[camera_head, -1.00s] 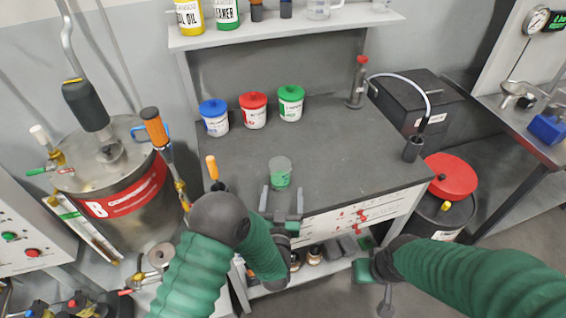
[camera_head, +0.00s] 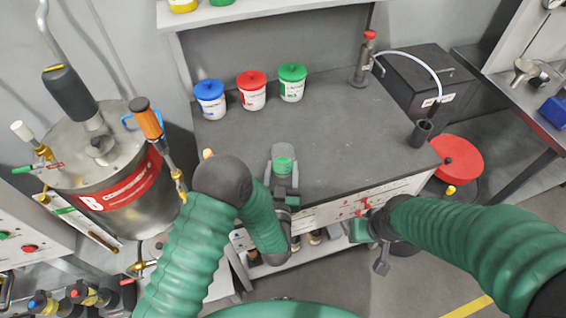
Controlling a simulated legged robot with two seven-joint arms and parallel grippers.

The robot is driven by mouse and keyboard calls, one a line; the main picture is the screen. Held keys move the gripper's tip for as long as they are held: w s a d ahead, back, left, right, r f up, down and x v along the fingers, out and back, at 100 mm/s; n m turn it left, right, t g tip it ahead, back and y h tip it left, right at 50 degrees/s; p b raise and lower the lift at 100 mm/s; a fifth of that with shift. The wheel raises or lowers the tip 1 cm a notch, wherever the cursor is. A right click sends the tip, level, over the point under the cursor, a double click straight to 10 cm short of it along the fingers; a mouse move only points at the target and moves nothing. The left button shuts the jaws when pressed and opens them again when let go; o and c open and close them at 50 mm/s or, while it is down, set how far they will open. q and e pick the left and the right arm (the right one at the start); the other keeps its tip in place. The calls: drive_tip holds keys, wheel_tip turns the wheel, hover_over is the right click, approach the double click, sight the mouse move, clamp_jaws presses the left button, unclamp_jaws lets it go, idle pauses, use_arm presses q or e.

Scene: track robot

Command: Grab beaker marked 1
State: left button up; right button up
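A small clear beaker (camera_head: 283,152) with green in it stands on the dark bench top (camera_head: 340,150) near its front edge. No number can be read on it. My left gripper (camera_head: 283,172) is at the beaker, with one grey finger on each side of it. The fingers look spread, and I cannot tell whether they touch the glass. My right gripper (camera_head: 381,267) hangs low in front of the bench, away from the beaker. Its fingers are too small to tell whether they are open.
Blue-lidded (camera_head: 210,100), red-lidded (camera_head: 251,91) and green-lidded (camera_head: 292,83) tubs stand at the back of the bench. A red-topped metal bottle (camera_head: 363,62) and a dark cup (camera_head: 421,133) stand to the right. A steel drum (camera_head: 130,185) is left. The bench middle is clear.

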use_arm(q)
drive_tip(key=shift+w+a+f, duration=0.1)
drive_tip(key=shift+a+f, duration=0.05)
drive_tip(key=shift+a, duration=0.05)
drive_tip(key=shift+c, duration=1.1)
drive_tip(key=shift+s+a, duration=0.1)
drive_tip(key=shift+s, duration=0.1)
drive_tip(key=c, duration=0.4)
drive_tip(key=shift+c, duration=0.2)
drive_tip(key=shift+w+d+r, duration=0.1)
drive_tip(key=shift+d+r, duration=0.1)
drive_tip(key=shift+d, duration=0.1)
